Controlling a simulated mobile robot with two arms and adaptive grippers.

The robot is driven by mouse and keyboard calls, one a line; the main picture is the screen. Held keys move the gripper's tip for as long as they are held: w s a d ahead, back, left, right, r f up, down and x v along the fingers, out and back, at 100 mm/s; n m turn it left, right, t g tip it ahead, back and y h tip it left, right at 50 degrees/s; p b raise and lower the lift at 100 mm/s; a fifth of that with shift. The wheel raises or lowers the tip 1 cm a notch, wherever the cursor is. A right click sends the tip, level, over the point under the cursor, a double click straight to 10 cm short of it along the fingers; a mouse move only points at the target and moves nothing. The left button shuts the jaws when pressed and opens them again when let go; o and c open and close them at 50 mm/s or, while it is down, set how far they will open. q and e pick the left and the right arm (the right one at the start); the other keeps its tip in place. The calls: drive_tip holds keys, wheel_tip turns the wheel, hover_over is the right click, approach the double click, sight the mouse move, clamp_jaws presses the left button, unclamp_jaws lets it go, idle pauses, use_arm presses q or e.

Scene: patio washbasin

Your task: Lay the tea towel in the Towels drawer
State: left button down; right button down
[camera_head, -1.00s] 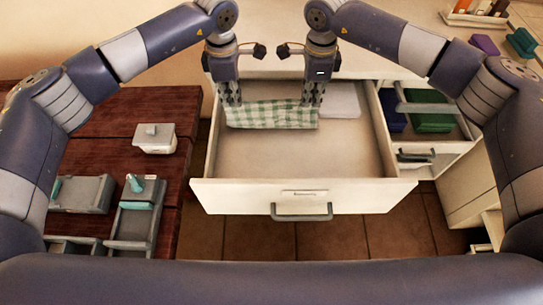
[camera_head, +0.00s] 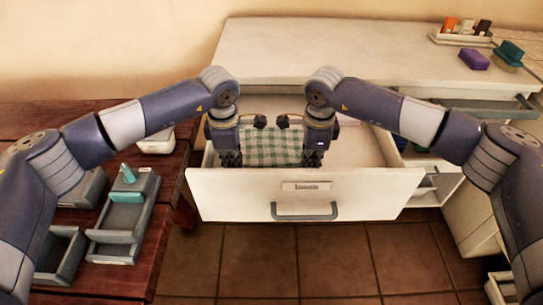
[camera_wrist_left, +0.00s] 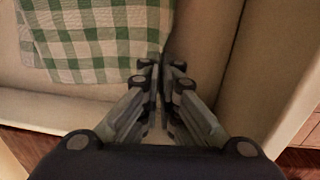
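The green-and-white checked tea towel (camera_head: 270,144) is inside the open white drawer (camera_head: 355,187), stretched between my two grippers just behind the drawer front. My left gripper (camera_head: 230,160) is at its left edge. In the left wrist view the towel (camera_wrist_left: 95,35) reaches the closed fingertips (camera_wrist_left: 160,68), which pinch its corner. My right gripper (camera_head: 313,158) is at the towel's right edge and appears shut on it. The drawer front hides the towel's lower edge and the fingertips in the head view. The label on the drawer front is too blurred to read.
The white countertop (camera_head: 350,52) lies behind the drawer. A wooden table (camera_head: 150,225) with grey trays (camera_head: 125,215) stands left. Another open compartment is at right, partly hidden by my arm. A purple block (camera_head: 474,59) sits on the counter. Drawer space right of the towel is free.

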use_arm(q)
drive_tip(key=shift+f, duration=0.15)
use_arm(e)
drive_tip(key=shift+f, duration=0.15)
use_arm(q)
drive_tip(key=c, duration=1.5)
unclamp_jaws()
use_arm(e)
drive_tip(key=c, duration=1.5)
unclamp_jaws()
